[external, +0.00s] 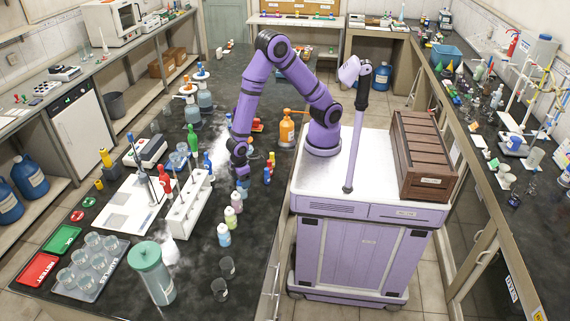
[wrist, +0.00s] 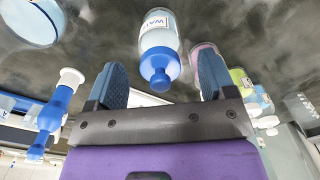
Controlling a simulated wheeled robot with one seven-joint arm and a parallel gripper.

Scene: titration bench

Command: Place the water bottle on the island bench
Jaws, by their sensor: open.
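The water bottle (wrist: 158,45) shows in the wrist view, with a white body, a blue cap and a label of which "WAT" reads. Its capped end points towards my gripper (wrist: 162,72). My gripper is open, with one blue finger pad to each side of the bottle and visible gaps between. Nothing is held. In the external view my gripper (external: 241,178) is low over the dark island bench (external: 252,222). I cannot pick out the water bottle surely there; the gripper may hide it.
Pink (external: 231,217) and green (external: 237,201) bottles stand close to my gripper. A white tube rack (external: 187,205) is on its left. Two small beakers (external: 228,266) stand towards the near edge. The dark bench top between the bottles and my base is fairly clear.

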